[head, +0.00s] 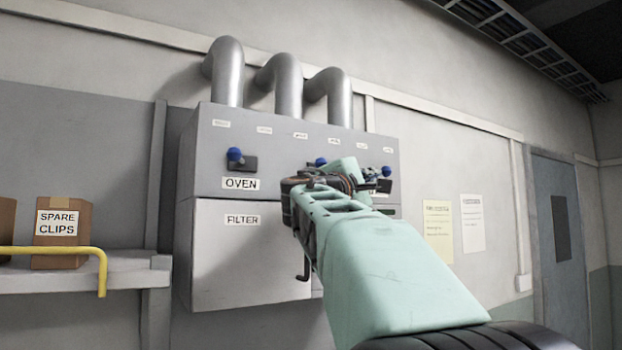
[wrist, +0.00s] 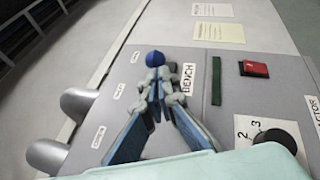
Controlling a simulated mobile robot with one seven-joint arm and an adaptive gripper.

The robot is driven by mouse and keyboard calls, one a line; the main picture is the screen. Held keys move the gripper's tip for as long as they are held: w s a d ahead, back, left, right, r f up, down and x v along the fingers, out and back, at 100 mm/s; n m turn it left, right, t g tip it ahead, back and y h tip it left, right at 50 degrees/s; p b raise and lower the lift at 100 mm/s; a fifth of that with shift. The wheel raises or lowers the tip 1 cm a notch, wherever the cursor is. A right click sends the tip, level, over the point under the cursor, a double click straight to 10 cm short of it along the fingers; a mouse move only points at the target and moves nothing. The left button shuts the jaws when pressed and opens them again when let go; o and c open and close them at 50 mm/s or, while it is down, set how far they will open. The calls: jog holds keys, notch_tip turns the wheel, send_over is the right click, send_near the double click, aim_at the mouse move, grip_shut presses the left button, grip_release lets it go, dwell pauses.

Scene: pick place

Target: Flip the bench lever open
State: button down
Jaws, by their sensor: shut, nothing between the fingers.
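The bench lever shows in the wrist view as a round blue knob (wrist: 155,58) beside the BENCH label (wrist: 188,77). Its arm and base are mostly hidden behind my fingers. In the head view, a blue knob (head: 387,171) at the right end of the grey cabinet appears to be the same lever, partly behind my gripper. My gripper (wrist: 158,84) is shut and empty, its fingertips right by the knob. I cannot tell whether they touch the lever. My gripper (head: 370,179) also shows at the cabinet front in the head view.
The cabinet (head: 290,148) carries an OVEN lever (head: 235,155) and another blue-knobbed lever (head: 320,161). A red switch (wrist: 253,68), green strip (wrist: 216,80) and black dial (wrist: 280,140) lie right of BENCH in the wrist view. A shelf with a yellow rail (head: 60,250) stands left.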

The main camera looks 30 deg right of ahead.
dwell(0.4)
jog(key=shift+s+d+n+t+y, duration=0.25)
jog(key=shift+n+t+y, duration=0.15)
jog(key=shift+t, duration=0.2)
